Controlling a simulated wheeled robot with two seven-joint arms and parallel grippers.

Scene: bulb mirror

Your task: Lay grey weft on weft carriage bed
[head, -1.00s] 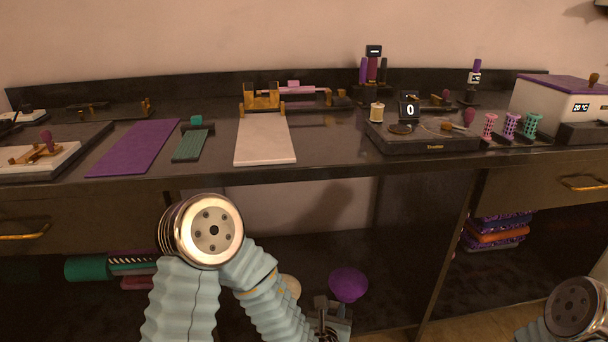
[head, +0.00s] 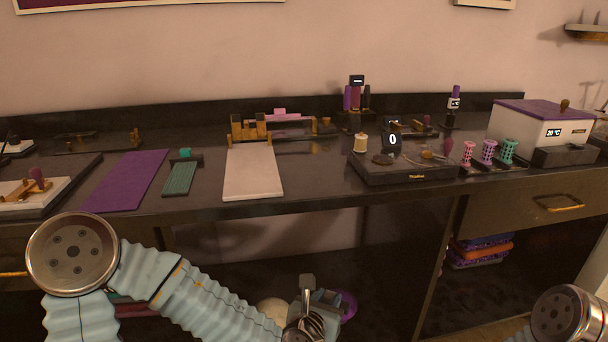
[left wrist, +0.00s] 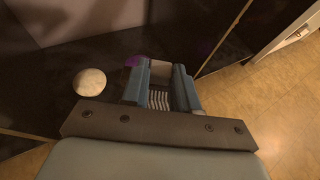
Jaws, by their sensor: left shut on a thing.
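My left gripper (head: 308,292) is low in front of the counter, below the worktop edge. It is shut on a small grey piece, likely the grey weft, which shows between the fingers in the left wrist view (left wrist: 161,72); the fingers hide much of it. On the counter, a pale flat board (head: 253,175) lies in front of a brass-fitted mechanism (head: 262,128) with a pink part. This may be the weft carriage bed; I cannot tell for sure. The gripper is below and to the right of it. My right gripper is out of view.
A purple mat (head: 125,180) and a green ribbed plate (head: 180,178) lie left of the board. A dark scale (head: 405,172) stands to its right. The counter's front edge lies between my left gripper and the worktop. A purple bowl (head: 348,305) is below.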

